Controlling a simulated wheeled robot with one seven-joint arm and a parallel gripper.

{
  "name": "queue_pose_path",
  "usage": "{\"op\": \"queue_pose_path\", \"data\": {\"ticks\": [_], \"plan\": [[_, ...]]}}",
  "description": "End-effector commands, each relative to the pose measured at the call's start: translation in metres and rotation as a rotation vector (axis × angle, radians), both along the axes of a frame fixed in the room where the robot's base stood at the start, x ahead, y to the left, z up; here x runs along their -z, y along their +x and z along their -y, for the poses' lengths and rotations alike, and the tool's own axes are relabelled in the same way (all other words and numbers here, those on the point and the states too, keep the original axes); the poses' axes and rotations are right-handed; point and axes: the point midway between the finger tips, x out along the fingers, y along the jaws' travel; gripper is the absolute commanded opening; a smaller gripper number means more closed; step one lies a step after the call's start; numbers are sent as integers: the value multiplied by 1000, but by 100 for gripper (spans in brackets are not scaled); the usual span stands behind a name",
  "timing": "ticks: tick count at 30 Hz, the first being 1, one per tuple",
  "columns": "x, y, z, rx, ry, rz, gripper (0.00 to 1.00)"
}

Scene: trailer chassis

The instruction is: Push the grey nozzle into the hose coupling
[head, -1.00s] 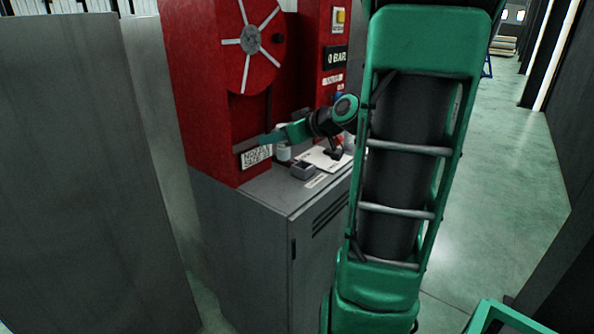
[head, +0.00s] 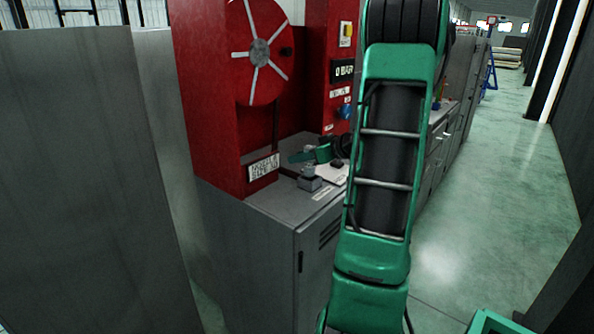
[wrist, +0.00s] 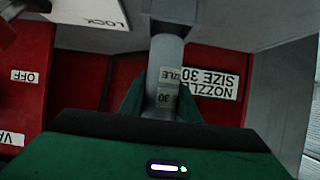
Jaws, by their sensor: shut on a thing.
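In the head view my gripper (head: 298,157) is above the small grey block of the coupling (head: 311,184) on the cabinet top. A short grey piece of the nozzle (head: 308,170) shows between them. My arm hides part of the area.
A dark hose (head: 275,125) hangs from the reel. A white plate (head: 332,173) lies right of the coupling. A "NOZZLE SIZE 30" label (head: 263,167) is on the red front. Floor is clear at right.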

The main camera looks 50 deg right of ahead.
Motion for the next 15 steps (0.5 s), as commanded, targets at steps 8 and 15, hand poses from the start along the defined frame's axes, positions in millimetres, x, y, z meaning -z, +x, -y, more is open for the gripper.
{"op": "queue_pose_path", "data": {"ticks": [8,15], "plan": [[23,0,2,1,5,0,1],[41,0,1,0,0,1,1]]}}
